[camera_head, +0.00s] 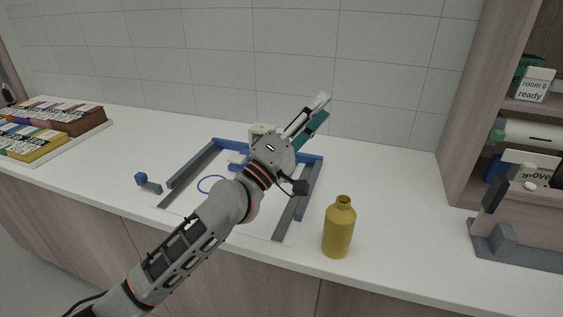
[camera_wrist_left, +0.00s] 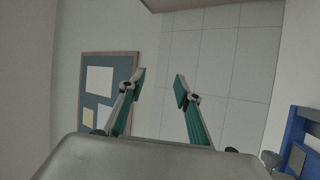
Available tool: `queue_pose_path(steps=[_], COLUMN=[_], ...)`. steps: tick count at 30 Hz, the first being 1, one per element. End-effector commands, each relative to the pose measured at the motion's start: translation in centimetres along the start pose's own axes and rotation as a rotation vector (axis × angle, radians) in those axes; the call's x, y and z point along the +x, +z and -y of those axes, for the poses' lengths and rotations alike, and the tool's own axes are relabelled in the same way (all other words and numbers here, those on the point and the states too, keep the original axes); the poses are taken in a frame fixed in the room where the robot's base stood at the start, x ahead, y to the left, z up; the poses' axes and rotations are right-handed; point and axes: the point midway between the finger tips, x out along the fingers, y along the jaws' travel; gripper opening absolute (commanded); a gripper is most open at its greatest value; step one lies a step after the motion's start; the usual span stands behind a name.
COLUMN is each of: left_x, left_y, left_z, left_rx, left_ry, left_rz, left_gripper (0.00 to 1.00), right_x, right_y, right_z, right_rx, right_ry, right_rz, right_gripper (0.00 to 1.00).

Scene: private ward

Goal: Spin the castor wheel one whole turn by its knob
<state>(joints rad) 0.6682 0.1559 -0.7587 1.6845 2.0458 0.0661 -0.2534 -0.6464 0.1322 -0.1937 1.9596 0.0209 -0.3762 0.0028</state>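I cannot clearly pick out the castor wheel or its knob; my left arm covers part of the work area. A frame with a blue back bar (camera_head: 232,146) and grey side bars (camera_head: 297,205) lies on the counter, partly behind that arm. A thin blue ring or loop (camera_head: 210,178) shows inside it. My left gripper (camera_head: 318,108) is above the frame's back right, pointing up and away towards the wall. In the left wrist view its two green-padded fingers (camera_wrist_left: 160,82) stand apart with nothing between them. My right gripper is not in view.
A yellow bottle (camera_head: 338,232) stands right of the frame, near the counter's front edge. A small blue-topped grey piece (camera_head: 148,184) lies left. Books (camera_head: 62,117) are at far left. A grey fixture (camera_head: 510,243) and shelves (camera_head: 530,107) stand at right. Counter behind the bottle is clear.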

Motion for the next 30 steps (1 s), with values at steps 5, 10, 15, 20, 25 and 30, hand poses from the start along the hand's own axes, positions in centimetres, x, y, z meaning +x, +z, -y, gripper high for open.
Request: queue_pose_path(steps=[5, 10, 15, 20, 25, 30], left_x=[-5.0, -9.4, -10.9, -9.7, -7.6, -6.0], left_y=[-5.7, -6.7, -6.5, -7.1, -7.9, -8.6], left_z=[9.4, 16.4, 19.0, 19.9, 21.3, 22.4], left_rx=[-0.926, -1.492, -1.691, -1.701, -1.698, -1.697], left_ry=[-0.08, -0.093, -0.09, -0.088, -0.089, -0.089], left_rz=[-0.377, -0.647, -0.755, -0.76, -0.759, -0.759], left_gripper=[0.33, 0.33, 0.33, 0.33, 0.33, 0.33], right_x=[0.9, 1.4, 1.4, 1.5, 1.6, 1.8], right_y=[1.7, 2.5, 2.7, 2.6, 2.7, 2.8], right_z=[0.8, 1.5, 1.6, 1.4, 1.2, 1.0], right_rx=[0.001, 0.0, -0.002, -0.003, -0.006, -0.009], right_ry=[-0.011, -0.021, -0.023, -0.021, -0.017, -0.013], right_rz=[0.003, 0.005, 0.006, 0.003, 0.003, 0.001], right_gripper=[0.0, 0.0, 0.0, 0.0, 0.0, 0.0])
